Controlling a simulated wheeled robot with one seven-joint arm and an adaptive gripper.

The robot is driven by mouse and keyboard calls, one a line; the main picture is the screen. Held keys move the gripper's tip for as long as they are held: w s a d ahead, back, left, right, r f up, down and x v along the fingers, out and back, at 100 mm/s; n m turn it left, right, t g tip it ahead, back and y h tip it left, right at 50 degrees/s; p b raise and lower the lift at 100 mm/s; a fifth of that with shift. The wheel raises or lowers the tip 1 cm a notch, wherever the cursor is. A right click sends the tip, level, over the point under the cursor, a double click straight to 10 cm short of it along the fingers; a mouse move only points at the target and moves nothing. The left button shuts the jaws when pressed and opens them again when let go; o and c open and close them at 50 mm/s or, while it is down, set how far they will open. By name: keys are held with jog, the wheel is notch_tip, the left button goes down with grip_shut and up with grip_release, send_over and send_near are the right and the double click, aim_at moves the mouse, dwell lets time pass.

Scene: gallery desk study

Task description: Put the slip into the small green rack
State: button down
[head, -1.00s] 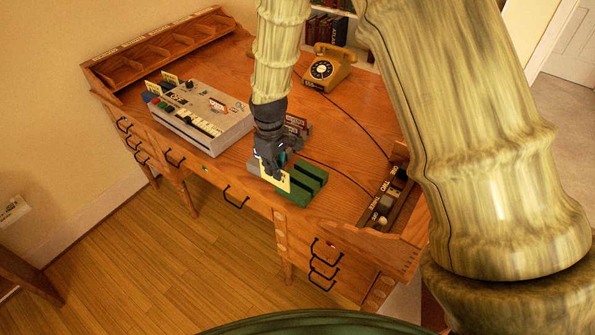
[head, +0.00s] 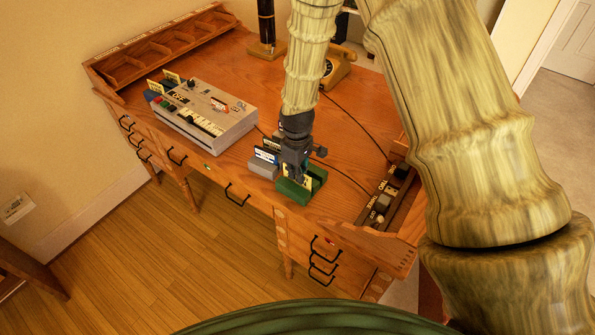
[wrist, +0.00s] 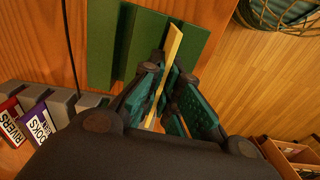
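The small green rack (head: 292,192) stands near the desk's front edge, and its slotted blocks show at the top of the wrist view (wrist: 140,45). The slip is a pale yellow card (head: 305,181) with dark print. My gripper (head: 296,172) points down over the rack and is shut on the slip. In the wrist view the slip (wrist: 171,50) shows edge-on between the teal finger pads, its far end over the rack. I cannot tell how deep its lower edge sits in a slot.
A grey rack (head: 262,168) with labelled cards stands just left of the green one. A grey keyed machine (head: 205,115) is further left. A telephone (head: 338,68) and a dark cylinder (head: 266,25) stand behind. A trough (head: 385,205) of labelled blocks lies right.

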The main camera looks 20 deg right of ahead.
jog(key=shift+f, duration=0.25)
jog(key=c, duration=1.6)
grip_release()
jog(key=shift+c, duration=0.2)
jog(key=shift+r, duration=0.15)
notch_tip(320, 180, up, 12)
jog(key=b, duration=0.3)
